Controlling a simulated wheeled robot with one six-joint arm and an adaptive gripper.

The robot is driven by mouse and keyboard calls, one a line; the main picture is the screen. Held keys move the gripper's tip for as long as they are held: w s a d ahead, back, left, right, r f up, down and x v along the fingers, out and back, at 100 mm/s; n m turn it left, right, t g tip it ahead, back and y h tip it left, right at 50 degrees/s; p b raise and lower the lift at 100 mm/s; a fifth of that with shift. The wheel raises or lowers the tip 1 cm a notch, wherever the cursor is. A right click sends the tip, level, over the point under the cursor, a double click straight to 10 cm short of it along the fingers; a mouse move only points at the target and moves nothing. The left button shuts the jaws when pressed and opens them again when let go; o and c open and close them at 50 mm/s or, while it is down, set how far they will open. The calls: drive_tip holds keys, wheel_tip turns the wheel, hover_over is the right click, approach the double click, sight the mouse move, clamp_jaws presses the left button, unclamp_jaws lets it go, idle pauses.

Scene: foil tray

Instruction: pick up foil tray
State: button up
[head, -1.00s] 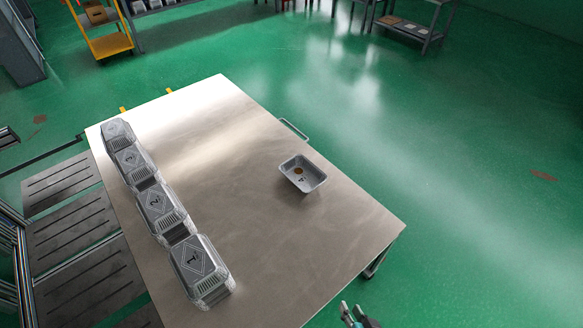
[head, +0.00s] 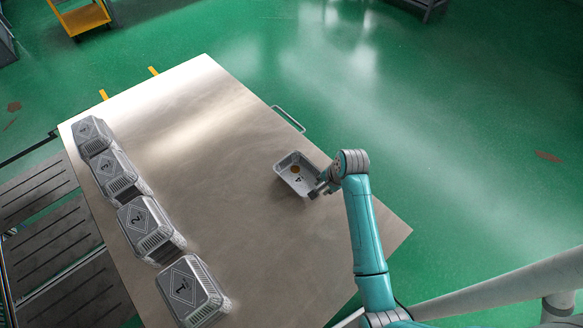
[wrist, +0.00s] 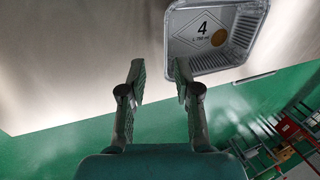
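The foil tray (head: 290,166) is a small silver open tray marked 4, with an orange-brown round spot inside. It lies on the metal table (head: 220,200), right of the middle. In the wrist view the tray (wrist: 232,58) is at the upper right, with its opening facing the camera. My gripper (head: 318,189) is at the tray's lower right corner in the head view. In the wrist view my gripper (wrist: 158,78) is open, its two fingers wide apart with nothing between them. The right fingertip overlaps the tray's near left edge; I cannot tell if they touch.
A metal handle (head: 290,119) sticks out from the table's right edge. The table between the row and the tray is clear. A yellow cart (head: 80,18) stands far off.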

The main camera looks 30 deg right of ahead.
drive_tip(key=x, duration=0.5)
drive_tip(key=w+x, duration=0.1)
drive_tip(key=x, duration=0.4)
drive_tip(key=shift+w+d, duration=0.15)
drive_tip(key=shift+w, duration=0.05)
clamp_jaws()
